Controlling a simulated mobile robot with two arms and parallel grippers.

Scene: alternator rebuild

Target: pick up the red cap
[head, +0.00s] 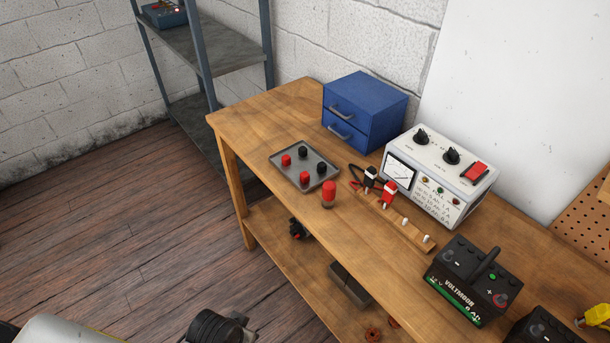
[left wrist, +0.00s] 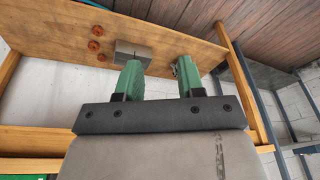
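Small caps stand on a grey tray (head: 320,163) on the workbench in the head view. Two are red: one red cap (head: 286,160) at the tray's left and another red cap (head: 304,178) near its front corner. Two black caps (head: 303,152) stand there too. A larger red-topped cylinder (head: 328,190) stands upright on the bench, just in front of the tray. In the left wrist view my left gripper (left wrist: 158,66) has its green fingers apart with nothing between them. It is away from the caps, which do not show there. My right gripper is not in view.
A blue drawer box (head: 362,108), a white meter (head: 436,175), red and black clamps (head: 387,193) on a wooden strip, and a black battery (head: 470,279) stand on the bench. The lower shelf holds a grey block (left wrist: 133,52) and several copper-coloured parts (left wrist: 95,45). The bench's left end is clear.

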